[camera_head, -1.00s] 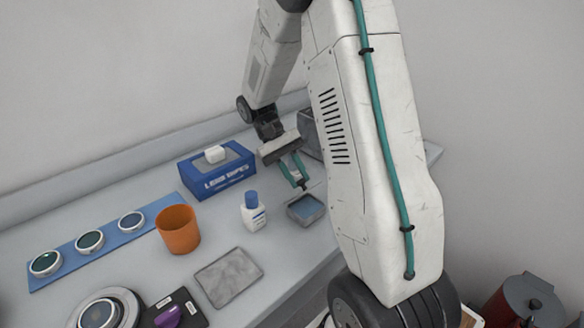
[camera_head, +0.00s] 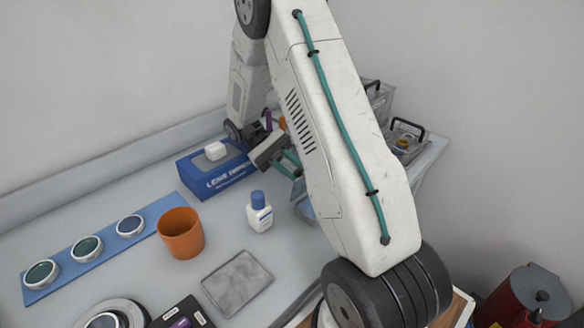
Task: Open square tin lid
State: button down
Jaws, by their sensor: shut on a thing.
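The small square tin (camera_head: 304,208) stands on the bench right of the white bottle with a blue cap (camera_head: 260,212). My arm hides its right part. A bluish flat face, which looks like the tin's lid (camera_head: 298,188), shows tilted up at its back left. My gripper (camera_head: 293,170), with teal fingers, is at the upper edge of this lid and is shut on it. The fingertips are partly hidden behind my arm, so the exact grip is not clear.
A blue wipes box (camera_head: 214,172) is left of my gripper. An orange cup (camera_head: 180,234), a grey square plate (camera_head: 236,282) and a blue strip with round optics (camera_head: 62,272) lie left. Grey trays with black handles (camera_head: 407,140) stand at the back right. A red bin (camera_head: 522,305) is lower right.

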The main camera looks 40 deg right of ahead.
dwell(0.3)
jog(key=c, duration=1.2)
grip_release()
jog(key=shift+r, duration=0.1)
jog(key=s+a+r, duration=0.2)
jog(key=s, duration=0.5)
jog(key=s+a+r, duration=0.2)
jog(key=s, duration=0.6)
jog(key=shift+s+a+r, duration=0.15)
jog(key=shift+a+r, duration=0.2)
jog(key=shift+r, duration=0.05)
